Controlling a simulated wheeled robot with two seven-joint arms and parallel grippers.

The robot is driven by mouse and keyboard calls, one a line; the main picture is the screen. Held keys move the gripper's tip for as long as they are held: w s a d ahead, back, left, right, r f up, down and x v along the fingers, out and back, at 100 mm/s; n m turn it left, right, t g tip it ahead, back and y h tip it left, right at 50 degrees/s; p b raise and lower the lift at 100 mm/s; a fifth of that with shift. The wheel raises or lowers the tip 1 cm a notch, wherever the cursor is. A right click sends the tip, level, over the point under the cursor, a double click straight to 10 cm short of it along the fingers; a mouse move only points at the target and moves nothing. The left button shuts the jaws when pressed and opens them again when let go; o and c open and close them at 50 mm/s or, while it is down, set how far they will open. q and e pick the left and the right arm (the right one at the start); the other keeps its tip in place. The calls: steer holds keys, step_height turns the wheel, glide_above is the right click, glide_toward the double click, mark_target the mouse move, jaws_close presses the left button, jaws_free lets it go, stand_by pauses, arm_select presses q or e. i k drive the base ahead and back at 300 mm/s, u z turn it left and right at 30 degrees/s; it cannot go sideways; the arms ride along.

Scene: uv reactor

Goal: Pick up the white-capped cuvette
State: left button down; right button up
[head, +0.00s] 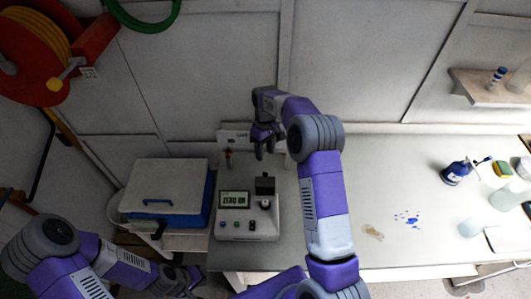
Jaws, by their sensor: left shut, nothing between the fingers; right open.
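My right gripper (265,151) is open, pointing down above the back of the bench, just in front of a white labelled block or sign (236,139). A small dark and red item (229,157) stands left of the gripper, apart from it. I cannot make out a white-capped cuvette; it may be too small or hidden by my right gripper. My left gripper (193,279) is shut and empty, low at the bench's front left.
A blue box with a white lid (168,188) stands left of the bench (390,180). At right are a dark blue bottle (456,173), a sponge (502,169) and clear vessels (505,197). Brown and blue stains mark the bench. A wall shelf (490,87) is upper right.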

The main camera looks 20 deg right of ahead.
mark_target(264, 202)
steer(key=k, duration=1)
